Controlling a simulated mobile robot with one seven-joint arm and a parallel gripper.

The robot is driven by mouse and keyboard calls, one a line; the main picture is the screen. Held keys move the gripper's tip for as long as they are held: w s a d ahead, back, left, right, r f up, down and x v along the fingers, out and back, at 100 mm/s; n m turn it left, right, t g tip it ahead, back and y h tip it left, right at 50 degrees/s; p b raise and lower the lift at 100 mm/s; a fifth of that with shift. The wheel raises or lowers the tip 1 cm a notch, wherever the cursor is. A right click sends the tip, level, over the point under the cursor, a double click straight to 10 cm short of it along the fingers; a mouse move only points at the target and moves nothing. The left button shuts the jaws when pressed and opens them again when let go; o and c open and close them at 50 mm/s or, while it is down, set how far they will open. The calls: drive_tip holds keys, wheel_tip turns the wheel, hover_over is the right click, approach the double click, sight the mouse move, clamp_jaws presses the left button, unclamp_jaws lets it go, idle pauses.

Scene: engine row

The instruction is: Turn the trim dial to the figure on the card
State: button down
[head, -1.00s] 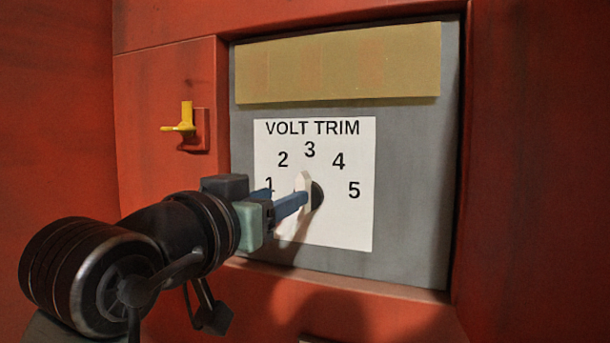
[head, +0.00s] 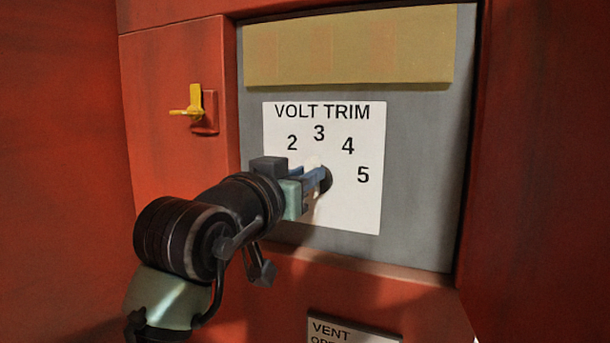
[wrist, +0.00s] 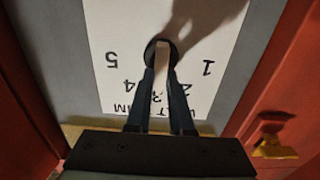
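The trim dial (wrist: 161,50) has a dark round base and a pale raised grip bar. It sits on a white VOLT TRIM plate (head: 352,207) with figures around its top. In the wrist view the plate appears upside down, and the pale bar lies roughly in line with the 3. My gripper (head: 322,178) is at the dial, its two blue fingers on either side of the bar and close against it. It also shows in the wrist view (wrist: 161,78). In the head view the fingers hide most of the bar and the 1. I see no separate card with a figure.
A blank tan panel (head: 350,45) is above the plate. A yellow lever (head: 195,102) is on the red wall to the left. A partly cut-off VENT plate (head: 345,332) is below. The grey panel (head: 420,190) is recessed in a red frame, with bare room right of the plate.

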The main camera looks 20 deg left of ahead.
drive_tip(key=shift+n, duration=0.3)
drive_tip(key=shift+a+f+n+p, duration=0.15)
drive_tip(key=shift+n+p, duration=0.25)
drive_tip(key=shift+n, duration=0.75)
drive_tip(key=shift+a+n+p, duration=0.15)
drive_tip(key=shift+n+p, duration=0.2)
drive_tip(key=shift+n, duration=0.85)
drive_tip(key=shift+a+f+n+p, duration=0.15)
drive_tip(key=shift+n+p, duration=0.25)
drive_tip(key=shift+n, duration=0.75)
drive_tip(key=c, duration=0.8)
unclamp_jaws()
drive_tip(key=s+b, duration=0.6)
drive_tip(key=s, duration=0.7)
drive_tip(key=shift+a, duration=0.25)
